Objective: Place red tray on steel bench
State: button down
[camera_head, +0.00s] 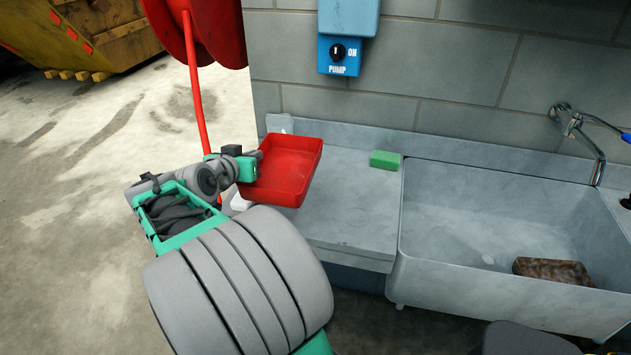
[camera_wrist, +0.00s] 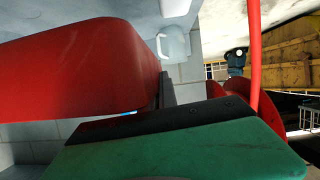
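The red tray (camera_head: 287,172) is at the left end of the steel bench (camera_head: 350,205) in the head view. My gripper (camera_head: 258,160) is at the tray's left side, and the tray's wall appears to be between its fingers. The tray looks roughly level with its open side up. I cannot tell whether its underside touches the bench. In the wrist view the red tray (camera_wrist: 75,65) fills the upper left, close against the dark finger of my gripper (camera_wrist: 165,100). The far finger is mostly hidden.
A green sponge (camera_head: 385,160) lies on the bench near the sink (camera_head: 490,220). A brown block (camera_head: 553,271) lies in the sink. A tap (camera_head: 580,125) is on the wall. A red hose reel (camera_head: 205,30) hangs at the left. The bench between tray and sponge is clear.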

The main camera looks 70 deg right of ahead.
aim_at(289, 156)
jog(key=s+d+f+p, duration=0.1)
jog(key=d, duration=0.2)
jog(key=s+d+f+p, duration=0.1)
jog(key=s+d+f, duration=0.1)
jog(key=d, duration=0.1)
jog(key=s+d+f, duration=0.1)
jog(key=d, duration=0.2)
jog(key=shift+s+f+p, duration=0.2)
jog(key=shift+s+p, duration=0.2)
jog(key=d+f, duration=0.1)
jog(key=s+d+f, duration=0.1)
jog(key=f, duration=0.1)
jog(key=d+f+p, duration=0.1)
jog(key=d+f, duration=0.1)
jog(key=shift+s+f, duration=0.25)
jog(key=shift+s, duration=0.05)
notch_tip(289, 156, down, 2)
jog(key=shift+w+f+p, duration=0.1)
jog(key=shift+f+p, duration=0.15)
jog(key=shift+p, duration=0.3)
jog(key=shift+a+f, duration=0.1)
jog(key=shift+f, duration=0.3)
jog(key=c, duration=1.7)
grip_release()
jog(key=shift+r, duration=0.15)
